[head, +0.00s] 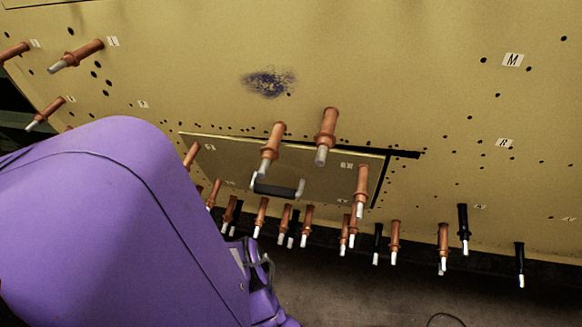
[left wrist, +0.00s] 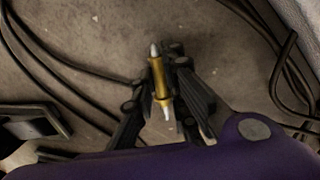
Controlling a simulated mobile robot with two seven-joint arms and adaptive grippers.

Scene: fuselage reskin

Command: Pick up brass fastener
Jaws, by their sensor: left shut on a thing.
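A brass fastener (left wrist: 158,82), gold with pale metal ends, sits between the black fingers of my left gripper (left wrist: 160,80) in the left wrist view. The gripper is shut on it, and both ends of the fastener stick out past the fingers. In the head view my purple left arm fills the lower left and hides most of the left gripper. The held fastener cannot be made out there. My right gripper is in neither view.
A yellow fuselage skin panel (head: 430,60) carries several copper-coloured fasteners (head: 326,135) and a few black ones (head: 463,228). An inset plate (head: 225,160) has a dark handle (head: 277,188). Black cables (left wrist: 60,55) lie on the grey floor. The skin's right side is mostly bare.

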